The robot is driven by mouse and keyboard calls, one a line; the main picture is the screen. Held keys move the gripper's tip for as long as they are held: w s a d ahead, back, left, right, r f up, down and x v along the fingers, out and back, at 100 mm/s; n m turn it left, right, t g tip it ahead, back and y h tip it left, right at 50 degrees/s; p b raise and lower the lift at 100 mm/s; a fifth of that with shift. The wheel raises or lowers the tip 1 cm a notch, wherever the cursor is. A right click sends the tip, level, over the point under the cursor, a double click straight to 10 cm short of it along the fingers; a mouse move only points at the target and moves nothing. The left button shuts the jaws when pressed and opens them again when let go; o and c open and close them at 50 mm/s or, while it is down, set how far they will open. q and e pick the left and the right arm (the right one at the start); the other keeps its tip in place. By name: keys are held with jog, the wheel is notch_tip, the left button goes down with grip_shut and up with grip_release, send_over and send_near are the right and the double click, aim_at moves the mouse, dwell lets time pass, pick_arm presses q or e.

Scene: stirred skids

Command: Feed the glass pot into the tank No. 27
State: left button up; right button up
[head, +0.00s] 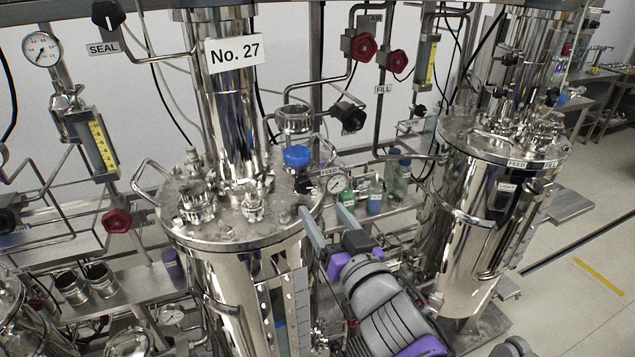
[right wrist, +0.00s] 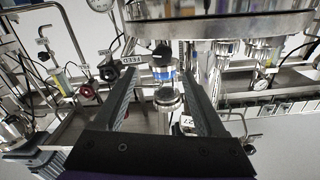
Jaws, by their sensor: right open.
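Tank No. 27 (head: 240,262) is a tall shiny steel vessel with a crowded lid, and its number plate (head: 234,53) is on the column above. A blue-capped piece (head: 297,155), which may be the glass pot, stands upright on the lid's right side near the FEED label (head: 331,172). A blue-and-clear piece (right wrist: 163,73) shows between the fingers in the right wrist view, with a round metal cap (right wrist: 167,98) below it. My right gripper (head: 322,222) is open and empty at the lid's right edge, apart from the blue cap. My left gripper is not in view.
A second steel tank (head: 468,230) stands to the right. Small bottles (head: 375,195) sit on the shelf between the tanks. Pipes and red valve knobs (head: 359,47) crowd the back. Open floor (head: 585,265) lies at the right.

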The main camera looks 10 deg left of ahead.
aim_at(305, 188)
jog(key=p+x, duration=0.1)
jog(key=x, duration=1)
jog(key=shift+s+a, duration=0.2)
grip_shut()
